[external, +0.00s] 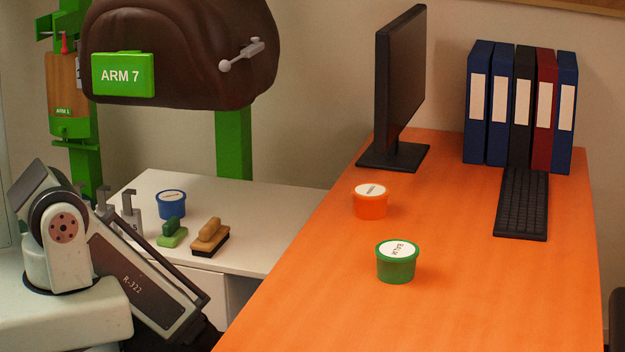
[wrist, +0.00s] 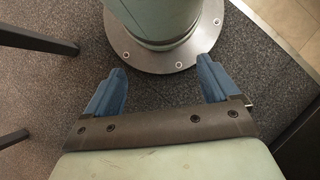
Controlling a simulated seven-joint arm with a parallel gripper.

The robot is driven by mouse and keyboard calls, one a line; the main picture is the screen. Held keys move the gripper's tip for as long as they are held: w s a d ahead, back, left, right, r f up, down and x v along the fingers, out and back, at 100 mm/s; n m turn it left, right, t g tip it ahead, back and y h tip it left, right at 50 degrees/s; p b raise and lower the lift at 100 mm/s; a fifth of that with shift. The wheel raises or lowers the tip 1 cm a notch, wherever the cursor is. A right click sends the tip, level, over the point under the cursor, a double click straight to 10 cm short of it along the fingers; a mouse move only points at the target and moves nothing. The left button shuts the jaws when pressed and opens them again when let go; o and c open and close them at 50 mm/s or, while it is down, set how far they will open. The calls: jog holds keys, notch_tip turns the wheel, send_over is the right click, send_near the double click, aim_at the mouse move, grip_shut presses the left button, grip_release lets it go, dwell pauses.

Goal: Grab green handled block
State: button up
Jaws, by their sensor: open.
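The green handled block (external: 172,233) is a small brush-like block with a darker green handle on top. It sits on the white side table (external: 290,205) in the external view, left of a brown-handled block (external: 210,237) with a dark underside. My gripper (wrist: 162,68) shows in the wrist view with its two blue fingers wide apart and nothing between them. It is over the grey floor near a round bolted metal plate. The green handled block is not in the wrist view. My gripper cannot be made out in the external view.
A blue tub (external: 171,204) and grey metal pieces (external: 131,214) stand near the green handled block. A brown saddle (external: 185,45) hangs above on a green stand (external: 233,145). The orange desk (external: 310,300) holds an orange tub (external: 370,202), a green tub (external: 397,263), monitor, keyboard and binders.

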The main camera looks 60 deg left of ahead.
jog(key=w+a+r+n+t+h, duration=0.1)
jog(key=w+a+r+n+t, duration=0.25)
jog(key=w+a, duration=0.55)
jog(key=n+t+y, duration=0.5)
jog(key=t, duration=0.2)
send_near(179, 218)
jog(key=shift+g, duration=0.25)
jog(key=x, duration=0.3)
jog(key=w+x, duration=0.1)
jog(key=x, duration=0.3)
jog(key=shift+s+x, duration=0.2)
jog(key=shift+x, duration=2.5)
jog(key=shift+a, duration=0.1)
